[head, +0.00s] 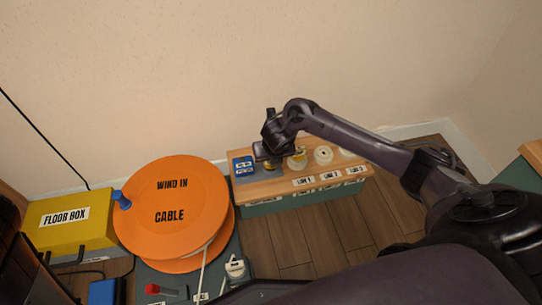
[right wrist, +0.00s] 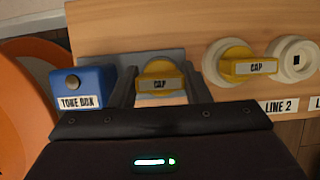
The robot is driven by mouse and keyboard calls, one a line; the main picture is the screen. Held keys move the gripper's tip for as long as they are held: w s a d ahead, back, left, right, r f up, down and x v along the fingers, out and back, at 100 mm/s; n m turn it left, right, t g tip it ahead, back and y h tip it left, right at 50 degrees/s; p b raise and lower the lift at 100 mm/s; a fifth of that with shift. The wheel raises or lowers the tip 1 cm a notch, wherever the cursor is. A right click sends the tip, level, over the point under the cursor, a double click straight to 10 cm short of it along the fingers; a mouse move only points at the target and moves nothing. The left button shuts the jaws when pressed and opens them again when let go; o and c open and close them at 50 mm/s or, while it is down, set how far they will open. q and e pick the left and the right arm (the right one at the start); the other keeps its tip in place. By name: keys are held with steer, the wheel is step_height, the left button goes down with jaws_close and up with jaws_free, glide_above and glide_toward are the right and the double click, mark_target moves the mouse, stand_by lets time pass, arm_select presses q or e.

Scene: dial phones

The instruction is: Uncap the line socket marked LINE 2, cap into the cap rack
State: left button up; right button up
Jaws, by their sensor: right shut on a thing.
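A yellow cap (right wrist: 158,85) marked CAP is between the fingers of my right gripper (right wrist: 160,92), which is shut on it. In the right wrist view the cap is in front of a blue-grey plate, likely the cap rack (right wrist: 176,58); whether it is seated there I cannot tell. The head view shows my right gripper (head: 270,152) over the left part of the wooden panel. A second yellow cap (right wrist: 252,67) sits on the first white socket (right wrist: 213,66). The socket to its right (right wrist: 295,60) is uncapped, with a LINE 2 label (right wrist: 280,105) below. My left gripper is not in view.
A blue tone box (right wrist: 83,87) stands left of the held cap. An orange cable reel (head: 170,210) and a yellow floor box (head: 65,222) are farther left. A white plug (head: 235,268) and a red item (head: 152,289) lie in front. The wall rises behind the panel.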

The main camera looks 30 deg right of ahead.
steer(key=shift+f+b, duration=0.3)
steer(key=shift+f, duration=0.15)
steer(key=o, duration=1.2)
steer(key=c, duration=0.3)
steer(key=shift+c, duration=0.2)
